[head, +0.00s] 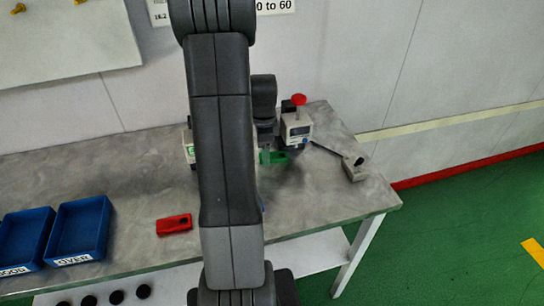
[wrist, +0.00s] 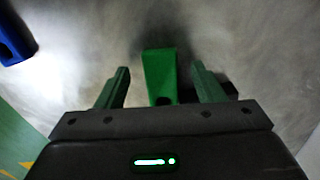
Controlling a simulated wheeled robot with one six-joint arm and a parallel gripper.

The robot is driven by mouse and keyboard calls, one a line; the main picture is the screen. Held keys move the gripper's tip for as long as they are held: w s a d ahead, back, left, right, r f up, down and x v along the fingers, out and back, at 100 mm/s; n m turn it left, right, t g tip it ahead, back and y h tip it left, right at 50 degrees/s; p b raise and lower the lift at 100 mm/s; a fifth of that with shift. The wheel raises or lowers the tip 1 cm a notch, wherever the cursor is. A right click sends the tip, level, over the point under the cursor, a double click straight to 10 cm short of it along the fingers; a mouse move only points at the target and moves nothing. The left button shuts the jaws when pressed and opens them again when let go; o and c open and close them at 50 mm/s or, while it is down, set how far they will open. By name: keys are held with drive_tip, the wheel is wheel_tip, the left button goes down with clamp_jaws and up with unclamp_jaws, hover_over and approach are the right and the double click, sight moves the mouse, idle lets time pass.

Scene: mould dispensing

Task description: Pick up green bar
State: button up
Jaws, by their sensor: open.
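The green bar (head: 272,157) lies on the grey table near its back right part in the head view, partly hidden by my arm. In the wrist view the green bar (wrist: 160,68) points up the picture, with a dark hole near its lower end. My gripper (wrist: 161,82) is open, with one green finger on each side of the bar's near end. Gaps show between the bar and both fingers. In the head view the fingertips are hard to make out against the bar.
A device with a red knob (head: 298,125) stands close behind the bar. A lever-like tool (head: 353,167) lies to the right. A red bar (head: 174,224) and two blue bins (head: 80,232) are left. A blue piece (wrist: 14,38) shows at the wrist view's upper left.

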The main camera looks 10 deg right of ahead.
drive_tip(key=shift+f, duration=0.8)
drive_tip(key=c, duration=1.1)
drive_tip(key=shift+r, duration=0.1)
